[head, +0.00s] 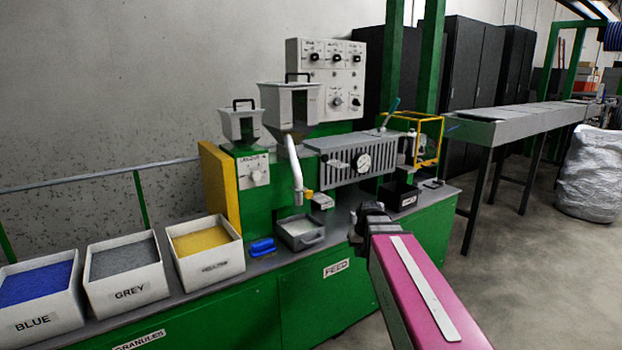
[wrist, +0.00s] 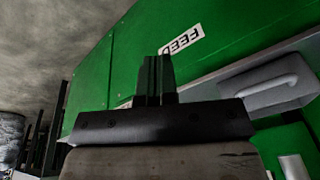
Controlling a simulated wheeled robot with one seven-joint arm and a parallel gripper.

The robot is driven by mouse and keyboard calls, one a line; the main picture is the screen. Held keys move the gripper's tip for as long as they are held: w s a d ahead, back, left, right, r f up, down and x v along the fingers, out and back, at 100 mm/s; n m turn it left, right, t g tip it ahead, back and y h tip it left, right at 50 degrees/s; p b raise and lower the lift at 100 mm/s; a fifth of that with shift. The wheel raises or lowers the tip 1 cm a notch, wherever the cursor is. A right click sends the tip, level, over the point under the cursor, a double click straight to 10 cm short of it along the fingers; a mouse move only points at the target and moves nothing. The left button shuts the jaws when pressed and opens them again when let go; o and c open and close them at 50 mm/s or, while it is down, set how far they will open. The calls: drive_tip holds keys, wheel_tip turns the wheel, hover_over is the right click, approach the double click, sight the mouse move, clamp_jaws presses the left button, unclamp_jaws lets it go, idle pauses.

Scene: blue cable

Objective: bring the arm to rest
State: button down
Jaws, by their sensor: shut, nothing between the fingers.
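My arm, with a magenta link (head: 425,295), reaches in from the lower right of the head view. My gripper (head: 368,212) is at its far end, in front of the green bench near its front edge. In the wrist view the gripper (wrist: 154,75) has its two dark fingers together with nothing between them. Behind the fingers is the green bench front with the FEED label (wrist: 181,40). The gripper appears apart from the bench, though the exact gap is hard to tell.
A metal drawer-like tray (head: 300,233) with a handle sits left of the gripper, beside a blue brush (head: 262,248). Bins of blue (head: 38,290), grey (head: 125,270) and yellow (head: 205,250) granules stand further left. A small black bin (head: 399,196) is behind the gripper. Open floor (head: 530,280) lies to the right.

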drive_tip(key=s+d+f+m+g+h, duration=0.1)
drive_tip(key=s+d+f+g, duration=0.1)
drive_tip(key=s+f, duration=1)
drive_tip(key=shift+s+f, duration=0.4)
drive_tip(key=shift+f, duration=0.1)
